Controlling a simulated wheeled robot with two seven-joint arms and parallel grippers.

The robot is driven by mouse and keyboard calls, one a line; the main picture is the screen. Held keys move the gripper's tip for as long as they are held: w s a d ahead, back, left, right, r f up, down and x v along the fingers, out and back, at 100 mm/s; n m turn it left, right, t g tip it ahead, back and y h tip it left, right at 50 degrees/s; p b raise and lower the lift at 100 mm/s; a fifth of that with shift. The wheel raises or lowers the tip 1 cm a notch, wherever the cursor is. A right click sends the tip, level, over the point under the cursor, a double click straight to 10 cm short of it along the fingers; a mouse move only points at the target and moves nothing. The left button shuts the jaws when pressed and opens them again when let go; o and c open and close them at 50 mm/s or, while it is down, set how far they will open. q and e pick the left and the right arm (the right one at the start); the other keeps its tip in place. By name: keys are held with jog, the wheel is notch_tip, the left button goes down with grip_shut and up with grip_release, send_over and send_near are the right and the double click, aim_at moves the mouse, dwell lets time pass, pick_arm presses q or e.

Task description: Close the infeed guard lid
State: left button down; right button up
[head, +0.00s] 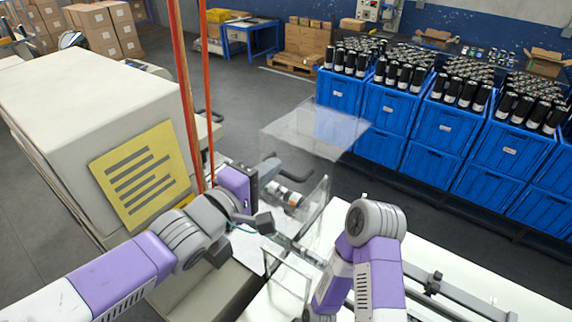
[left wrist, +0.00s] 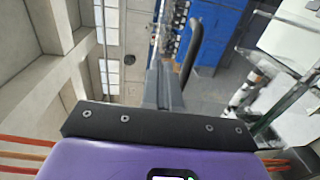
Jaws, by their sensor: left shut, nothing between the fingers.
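The infeed guard lid (head: 318,128) is a clear panel standing raised and tilted above the clear-walled guard (head: 318,212) in the middle of the head view. A dark bar handle (head: 296,176) shows below the panel. It also shows in the left wrist view as a curved black bar (left wrist: 193,48). My left gripper (head: 268,168) is shut and empty, with its fingers close beside the handle. In the left wrist view the grey fingers (left wrist: 162,84) lie just left of the bar; I cannot tell whether they touch it. My right arm is at the lower middle, its gripper out of sight.
A large cream machine cabinet (head: 70,110) with a yellow sign (head: 140,175) stands at left. Two orange-red posts rise beside it. Blue crates (head: 440,145) filled with black cylinders line the right back. A white table (head: 480,290) lies at lower right. Floor beyond the lid is clear.

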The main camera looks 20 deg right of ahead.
aim_at(294, 148)
jog(key=shift+w+f+b, duration=0.2)
jog(key=shift+f+b, duration=0.7)
jog(key=shift+f, duration=0.35)
pick_arm(q)
jog(key=x, duration=0.4)
jog(key=shift+w+f+b, duration=0.15)
jog(key=shift+b, duration=0.25)
pick_arm(e)
jog(key=shift+f, duration=0.4)
pick_arm(q)
jog(key=shift+x, duration=1)
pick_arm(e)
jog(key=shift+f, duration=0.25)
pick_arm(q)
jog(key=shift+w, duration=0.15)
pick_arm(e)
jog(key=shift+s+r, duration=0.1)
